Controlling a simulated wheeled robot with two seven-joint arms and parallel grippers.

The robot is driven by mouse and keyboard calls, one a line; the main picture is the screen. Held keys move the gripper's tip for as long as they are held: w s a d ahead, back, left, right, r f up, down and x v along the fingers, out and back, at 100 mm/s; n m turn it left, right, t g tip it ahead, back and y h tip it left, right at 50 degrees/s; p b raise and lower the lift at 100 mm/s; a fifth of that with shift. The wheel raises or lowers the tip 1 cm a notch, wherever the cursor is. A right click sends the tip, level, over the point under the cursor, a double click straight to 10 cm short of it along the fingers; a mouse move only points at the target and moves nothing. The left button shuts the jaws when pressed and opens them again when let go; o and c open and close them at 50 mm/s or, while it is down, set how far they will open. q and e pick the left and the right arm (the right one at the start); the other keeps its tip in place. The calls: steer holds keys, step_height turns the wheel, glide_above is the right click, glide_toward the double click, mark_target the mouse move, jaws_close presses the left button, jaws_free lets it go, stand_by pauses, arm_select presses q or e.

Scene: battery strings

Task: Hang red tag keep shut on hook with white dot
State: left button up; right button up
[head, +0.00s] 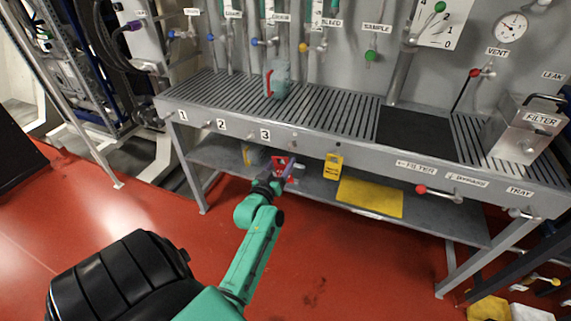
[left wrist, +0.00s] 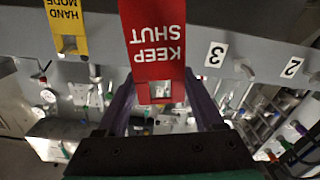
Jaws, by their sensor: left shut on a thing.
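The red tag (left wrist: 155,35), reading KEEP SHUT upside down in the left wrist view, is held by my left gripper (left wrist: 160,95). Its purple fingers are shut on the tag's end with the square hole. In the head view the red tag (head: 279,164) and my left gripper (head: 287,171) are just in front of the bench's front edge, below and right of label 3. A small hook (head: 294,145) sits on the edge above it. Hooks (left wrist: 243,67) also show beside labels 3 and 2. I cannot make out a white dot on any hook. My right gripper is out of view.
A yellow HAND MODE tag (left wrist: 64,18) hangs to the right in the head view (head: 333,166). A yellow mat (head: 370,197) lies on the lower shelf.

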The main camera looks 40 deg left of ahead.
mark_target(292, 148)
arm_select(q)
steer(key=x, duration=0.1)
steer(key=b+x, duration=0.1)
steer(key=shift+w+d+f, duration=0.15)
steer(key=shift+w, duration=0.2)
steer(key=shift+f+b+x, duration=0.1)
steer(key=shift+b+x, duration=0.85)
steer(key=shift+x, duration=0.3)
steer(key=shift+f+b+x, duration=0.15)
steer(key=shift+b+x, duration=0.8)
steer(key=shift+x, duration=0.3)
steer(key=shift+w+a+f+b, duration=0.25)
steer(key=shift+w+f+b, duration=0.2)
steer(key=shift+w, duration=0.2)
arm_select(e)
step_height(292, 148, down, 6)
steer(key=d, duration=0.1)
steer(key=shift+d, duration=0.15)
arm_select(q)
steer(key=shift+r, duration=0.1)
steer(key=o, duration=1.3)
steer(key=shift+o, duration=0.2)
steer(key=shift+s+d, duration=0.1)
